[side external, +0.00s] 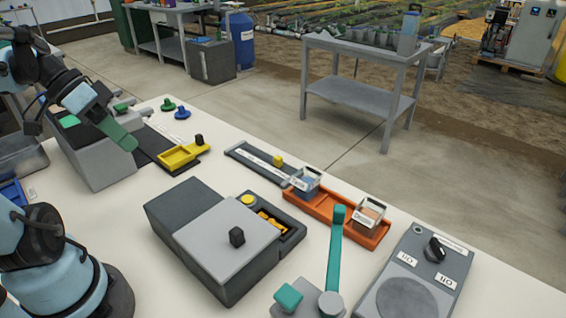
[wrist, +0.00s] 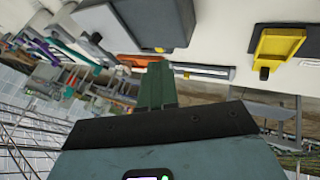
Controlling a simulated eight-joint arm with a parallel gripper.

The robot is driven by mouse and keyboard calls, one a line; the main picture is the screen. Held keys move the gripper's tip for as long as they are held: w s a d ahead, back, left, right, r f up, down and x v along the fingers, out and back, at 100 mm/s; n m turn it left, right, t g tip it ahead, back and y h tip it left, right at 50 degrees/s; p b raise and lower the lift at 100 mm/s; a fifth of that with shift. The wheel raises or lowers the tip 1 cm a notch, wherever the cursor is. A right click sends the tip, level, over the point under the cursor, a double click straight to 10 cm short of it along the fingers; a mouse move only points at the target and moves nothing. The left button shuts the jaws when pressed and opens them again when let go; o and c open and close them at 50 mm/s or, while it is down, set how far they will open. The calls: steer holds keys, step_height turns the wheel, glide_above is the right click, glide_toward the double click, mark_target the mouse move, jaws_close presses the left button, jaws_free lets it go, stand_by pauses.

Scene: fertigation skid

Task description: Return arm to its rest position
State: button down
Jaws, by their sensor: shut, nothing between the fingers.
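My gripper (side external: 124,142) hangs at the upper left of the side external view, with its green fingers pressed together and nothing in them. It is above the bench (side external: 140,190), in front of the grey block on the left. In the wrist view the closed fingers (wrist: 156,82) point up the picture, toward the bench equipment. My arm is bent, with its base at the lower left. The wrist view is strongly tilted.
A grey box with a sliding lid (side external: 225,240), a yellow tray (side external: 180,155), an orange tray (side external: 345,225), a teal lever (side external: 335,250) and a dial panel (side external: 415,275) stand on the bench. A grey block (side external: 95,160) is close by my gripper.

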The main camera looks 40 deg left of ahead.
steer(key=w+d+f+n+y, duration=0.1)
steer(key=w+d+f+y, duration=0.2)
steer(key=w+d+f, duration=0.1)
steer(key=shift+w+d+f+g+y, duration=0.3)
steer(key=shift+w+f+g, duration=0.05)
steer(key=shift+g, duration=0.05)
steer(key=w+d+t, duration=0.1)
steer(key=d, duration=0.1)
steer(key=w+d+t+y, duration=0.1)
steer(key=w+d, duration=0.1)
steer(key=w+d+y, duration=0.1)
steer(key=d, duration=0.1)
steer(key=shift+w+d+f+t, duration=0.1)
steer(key=shift+w+f+t, duration=0.1)
steer(key=shift+t, duration=0.2)
steer(key=shift+w+d+r+t, duration=0.15)
steer(key=shift+w+d+t, duration=0.15)
steer(key=shift+d, duration=0.15)
